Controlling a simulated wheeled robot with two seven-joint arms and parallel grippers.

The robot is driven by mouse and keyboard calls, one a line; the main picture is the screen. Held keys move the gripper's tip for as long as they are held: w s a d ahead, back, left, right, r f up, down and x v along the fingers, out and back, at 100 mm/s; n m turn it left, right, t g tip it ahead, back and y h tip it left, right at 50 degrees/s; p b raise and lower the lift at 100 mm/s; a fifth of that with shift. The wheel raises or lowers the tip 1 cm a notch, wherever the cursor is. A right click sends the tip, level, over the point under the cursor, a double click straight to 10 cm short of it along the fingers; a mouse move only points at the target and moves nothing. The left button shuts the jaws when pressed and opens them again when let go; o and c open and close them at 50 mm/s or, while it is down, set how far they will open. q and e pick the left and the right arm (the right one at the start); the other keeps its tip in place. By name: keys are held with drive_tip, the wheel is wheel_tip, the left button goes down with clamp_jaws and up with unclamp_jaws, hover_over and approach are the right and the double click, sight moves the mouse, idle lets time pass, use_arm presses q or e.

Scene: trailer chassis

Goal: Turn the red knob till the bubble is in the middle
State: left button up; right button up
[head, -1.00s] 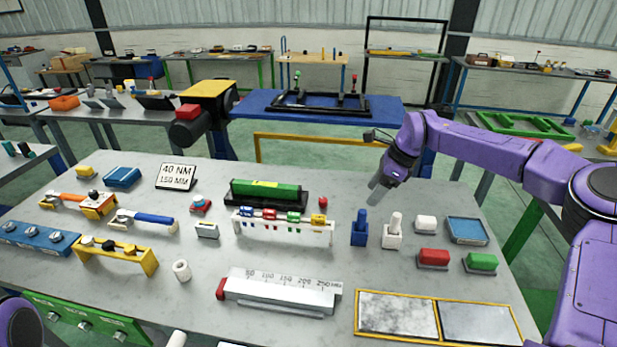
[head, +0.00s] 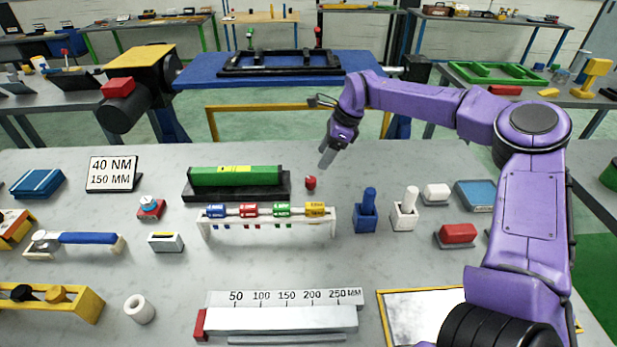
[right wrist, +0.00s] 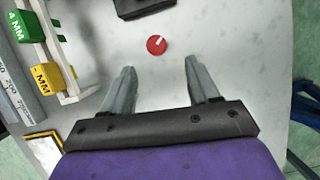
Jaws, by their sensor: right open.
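The red knob (head: 311,182) is a small red piece on the grey table, just right of the black base of the green level (head: 235,176). In the right wrist view the knob (right wrist: 157,45) shows from above with a white mark on its top. My right gripper (head: 326,158) is above and slightly beyond the knob in the head view. In the right wrist view its two fingers (right wrist: 158,82) are apart and empty, with the knob ahead of the gap and not touching. The bubble is too small to make out in the level's yellow window. My left gripper is not in view.
A white rack (head: 268,222) with coloured tags stands in front of the level. A blue holder (head: 365,217) and a white holder (head: 404,217) stand right of it. The table (head: 260,262) is bare around the knob's right side.

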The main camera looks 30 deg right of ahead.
sight(311, 179)
drive_tip(key=p+x, duration=0.2)
drive_tip(key=x, duration=0.7)
drive_tip(key=shift+s+a, duration=0.1)
drive_tip(key=shift+s, duration=0.1)
drive_tip(key=shift+s+r, duration=0.1)
drive_tip(key=c, duration=1)
